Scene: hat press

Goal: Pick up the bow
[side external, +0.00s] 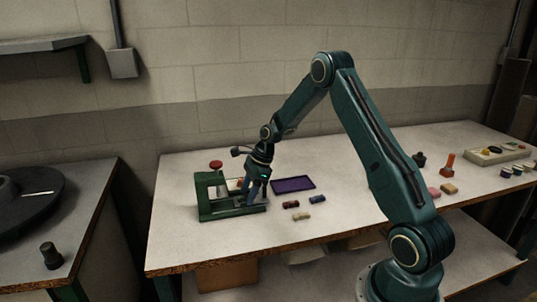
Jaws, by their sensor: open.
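My gripper (256,194) points down at the green press (204,193) on the left part of the white workbench. Its fingers are open, and they overlap the right part of the press frame in this view. The space between the fingertips is too small to make out. I cannot pick out the bow with certainty. A small reddish and pale patch (236,184) shows inside the press, left of my gripper, but I cannot tell what it is.
A purple tray (275,185) lies right of the press. Small dark red (290,204), blue (317,199) and beige (302,216) pieces lie in front. Pink blocks (434,192), an orange-red upright object (447,166) and a pale tray (480,158) stand farther right. The front middle of the workbench (350,220) is clear.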

